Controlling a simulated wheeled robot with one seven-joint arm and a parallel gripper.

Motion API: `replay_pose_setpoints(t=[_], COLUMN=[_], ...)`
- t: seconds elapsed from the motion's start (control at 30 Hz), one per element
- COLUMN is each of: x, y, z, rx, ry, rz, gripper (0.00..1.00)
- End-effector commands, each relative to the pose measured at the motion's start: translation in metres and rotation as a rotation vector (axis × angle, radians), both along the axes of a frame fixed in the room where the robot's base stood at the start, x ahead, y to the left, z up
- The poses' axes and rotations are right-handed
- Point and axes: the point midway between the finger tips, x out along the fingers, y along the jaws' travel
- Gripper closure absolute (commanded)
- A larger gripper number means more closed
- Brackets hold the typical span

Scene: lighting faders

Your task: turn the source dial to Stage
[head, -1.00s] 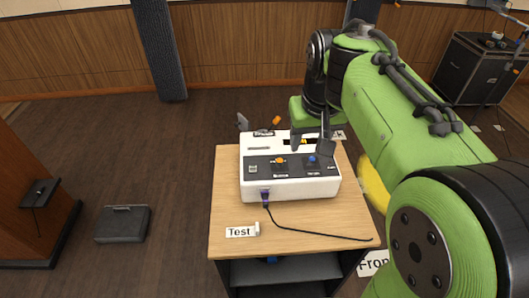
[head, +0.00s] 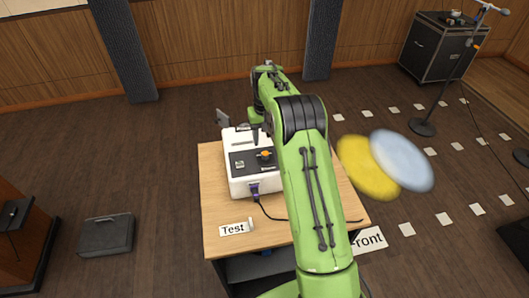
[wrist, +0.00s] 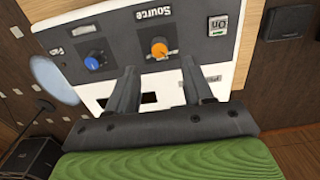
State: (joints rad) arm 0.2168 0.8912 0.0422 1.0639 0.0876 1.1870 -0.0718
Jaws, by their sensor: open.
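The source dial is an orange knob (wrist: 159,50) on the dark panel of the white console (head: 232,180). In the wrist view it lies under the upside-down word "Source", just beyond and between my fingertips. My gripper (wrist: 163,80) is open and empty, its two dark fingers apart over the panel and not visibly touching the knob. In the head view the orange dial (head: 265,154) shows just left of my green arm. The dial's setting and its position labels cannot be read.
A blue knob (wrist: 95,62) and an "On" switch (wrist: 217,25) flank the dial. The console stands on a wooden table (head: 215,215) with a "Test" card (head: 233,230) and a black cable. Yellow and pale blue discs (head: 402,160) show on the right.

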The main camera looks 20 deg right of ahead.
Motion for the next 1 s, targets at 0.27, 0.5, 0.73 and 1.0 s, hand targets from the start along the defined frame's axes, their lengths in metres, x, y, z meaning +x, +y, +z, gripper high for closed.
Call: replay_pose_setpoints(t=[0.27, 0.5, 0.73, 1.0], x=[0.000, 0.000, 0.000, 0.000], y=[0.000, 0.000, 0.000, 0.000], z=[-0.056, -0.065, -0.064, -0.064], rx=[0.001, 0.000, 0.000, 0.000], ry=[0.000, -0.002, -0.002, -0.002], rz=[0.000, 0.000, 0.000, 0.000], gripper=[0.49, 0.49, 0.67, 1.00])
